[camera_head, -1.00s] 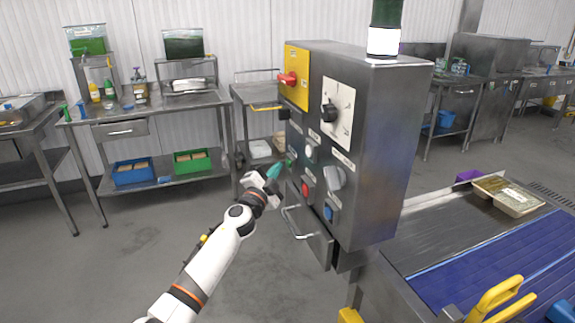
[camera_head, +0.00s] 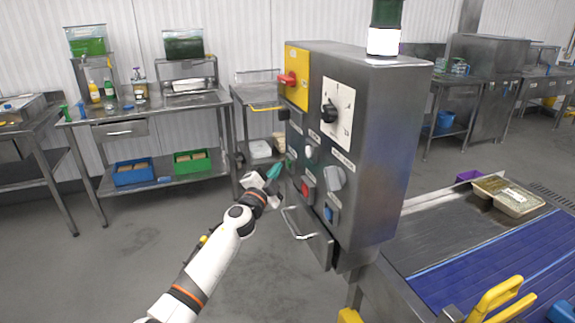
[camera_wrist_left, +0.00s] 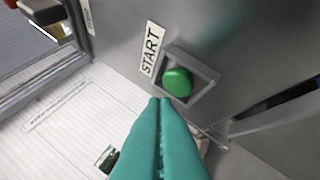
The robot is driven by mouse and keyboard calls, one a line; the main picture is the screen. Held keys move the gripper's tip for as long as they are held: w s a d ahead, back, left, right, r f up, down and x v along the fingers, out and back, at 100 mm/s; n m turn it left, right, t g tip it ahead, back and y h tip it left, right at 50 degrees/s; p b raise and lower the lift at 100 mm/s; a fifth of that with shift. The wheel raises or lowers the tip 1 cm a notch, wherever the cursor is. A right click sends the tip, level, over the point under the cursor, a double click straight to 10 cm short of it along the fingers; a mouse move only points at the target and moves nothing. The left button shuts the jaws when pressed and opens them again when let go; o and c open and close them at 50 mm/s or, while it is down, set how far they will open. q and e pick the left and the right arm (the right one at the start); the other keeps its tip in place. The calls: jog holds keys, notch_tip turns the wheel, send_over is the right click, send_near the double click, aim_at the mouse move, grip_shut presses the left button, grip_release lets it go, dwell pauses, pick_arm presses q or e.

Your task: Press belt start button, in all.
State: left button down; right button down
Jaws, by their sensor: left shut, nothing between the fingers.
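The green start button (camera_wrist_left: 178,82) sits in a square metal frame beside a START label (camera_wrist_left: 150,50) in the left wrist view. It is on the face of the grey control box (camera_head: 375,150). My left gripper (camera_wrist_left: 160,102) has its teal fingers shut and empty, with the tips just below the button in that view. Whether they touch it I cannot tell. In the head view my left gripper (camera_head: 275,171) is at the left side of the box. My right gripper is not in view.
The box also carries a red switch on a yellow plate (camera_head: 296,76), a black dial (camera_head: 329,112), a red button (camera_head: 307,190) and a blue button (camera_head: 329,214). A blue conveyor belt (camera_head: 500,270) with a food tray (camera_head: 508,196) lies at the right.

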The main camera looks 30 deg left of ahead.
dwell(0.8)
pick_arm(q)
jog(key=shift+w+d, duration=0.3)
jog(key=shift+w, duration=0.05)
